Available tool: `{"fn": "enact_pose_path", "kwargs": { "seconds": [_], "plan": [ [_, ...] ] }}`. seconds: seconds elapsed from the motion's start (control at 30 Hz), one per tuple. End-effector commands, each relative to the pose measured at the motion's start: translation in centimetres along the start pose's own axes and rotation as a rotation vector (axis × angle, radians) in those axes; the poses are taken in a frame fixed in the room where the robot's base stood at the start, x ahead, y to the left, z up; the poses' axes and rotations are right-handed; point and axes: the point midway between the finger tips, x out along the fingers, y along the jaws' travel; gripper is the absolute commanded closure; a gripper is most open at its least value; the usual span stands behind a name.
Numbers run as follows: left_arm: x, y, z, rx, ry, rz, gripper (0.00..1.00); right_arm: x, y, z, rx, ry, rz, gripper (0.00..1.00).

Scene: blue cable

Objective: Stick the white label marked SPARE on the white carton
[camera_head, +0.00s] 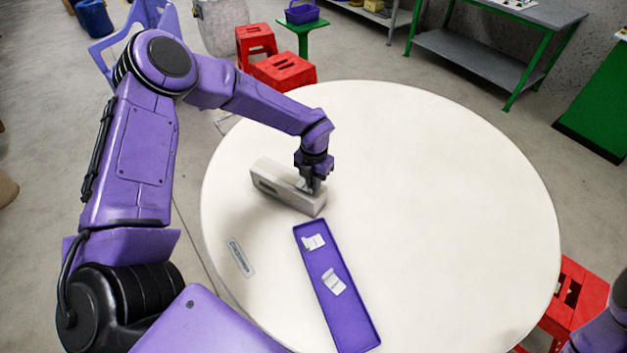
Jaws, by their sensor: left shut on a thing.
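The white carton (283,197) lies as a long low box on the left half of the round table. A dark-edged mark or opening shows at its left end. My left gripper (312,187) points down at the right end of the carton's top. It is shut on a small pale thing, which looks like a white label mostly hidden by the fingers. I cannot tell whether this thing touches the carton. Two white labels (313,242) (334,281) lie in the purple tray (350,323); their print is too small to read. My right gripper is out of view.
The round white table (450,200) is bare on its right half. A flat grey printed plate (240,257) lies left of the tray. Red stools (284,72) stand behind the table, and another (583,300) stands at the lower right. A grey workbench (480,65) is farther back.

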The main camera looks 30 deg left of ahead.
Motion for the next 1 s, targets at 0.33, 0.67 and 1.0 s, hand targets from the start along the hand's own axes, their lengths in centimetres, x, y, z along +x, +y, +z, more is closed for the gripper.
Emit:
{"fn": "enact_pose_path", "kwargs": {
  "seconds": [0.33,0.67,1.0],
  "plan": [
    [0.24,0.02,0.00,0.000,0.000,0.000,1.00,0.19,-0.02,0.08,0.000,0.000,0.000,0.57],
    [0.41,0.01,0.00,0.000,0.000,0.000,0.81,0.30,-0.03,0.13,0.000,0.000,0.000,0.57],
    [0.39,0.01,0.00,0.000,0.000,0.000,0.52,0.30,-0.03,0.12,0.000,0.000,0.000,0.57]
  ]
}}
